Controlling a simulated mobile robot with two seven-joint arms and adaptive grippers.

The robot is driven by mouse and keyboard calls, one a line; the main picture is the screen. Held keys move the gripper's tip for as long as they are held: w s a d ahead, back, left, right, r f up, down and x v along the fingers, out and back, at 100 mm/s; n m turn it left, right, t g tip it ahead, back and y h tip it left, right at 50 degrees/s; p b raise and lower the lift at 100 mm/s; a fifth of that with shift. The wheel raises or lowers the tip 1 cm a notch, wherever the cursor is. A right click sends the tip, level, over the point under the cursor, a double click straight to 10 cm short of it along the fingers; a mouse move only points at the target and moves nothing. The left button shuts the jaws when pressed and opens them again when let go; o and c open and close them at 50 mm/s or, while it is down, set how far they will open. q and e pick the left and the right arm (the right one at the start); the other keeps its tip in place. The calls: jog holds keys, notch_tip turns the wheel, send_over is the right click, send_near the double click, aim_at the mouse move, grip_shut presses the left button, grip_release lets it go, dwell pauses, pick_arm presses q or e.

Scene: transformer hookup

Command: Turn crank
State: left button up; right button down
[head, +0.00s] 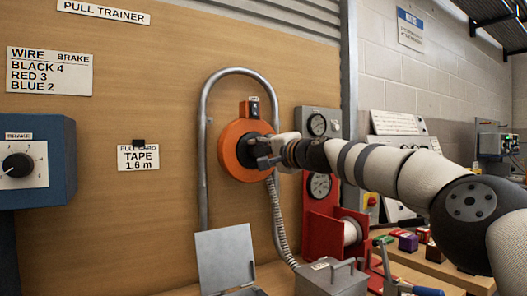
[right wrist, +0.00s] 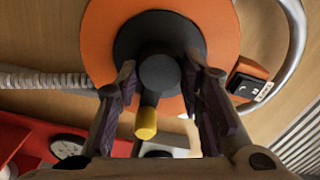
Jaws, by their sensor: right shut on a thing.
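The crank is on an orange round reel (head: 237,160) mounted on the wooden wall panel, with a dark hub in its middle. In the right wrist view the orange reel (right wrist: 215,25) fills the top, and the crank's dark hub (right wrist: 160,72) has a short stub with a yellow end (right wrist: 146,123) pointing down. My right gripper (head: 263,152) is at the front of the reel. In the right wrist view its two fingers (right wrist: 161,90) stand either side of the dark hub, shut on the crank. The exact contact is partly hidden. My left gripper is out of view.
A bent grey conduit (head: 204,140) arches around the reel, and a flexible hose (head: 279,215) runs below. A blue brake box (head: 45,150) is at left, and a gauge panel (head: 320,150) at right. An open grey box (head: 225,258) and a red spool stand (head: 322,232) are below.

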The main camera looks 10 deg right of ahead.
jog(key=shift+a, duration=0.2)
jog(key=c, duration=1.4)
grip_release()
jog(key=shift+c, duration=0.2)
jog(key=o, duration=0.4)
jog(key=shift+w+a+f, duration=0.1)
jog(key=shift+c, duration=0.2)
jog(key=shift+d, duration=0.25)
jog(key=shift+s+d, duration=0.15)
jog(key=shift+s, duration=0.15)
jog(key=v, duration=1.1)
jog(key=shift+s, duration=0.25)
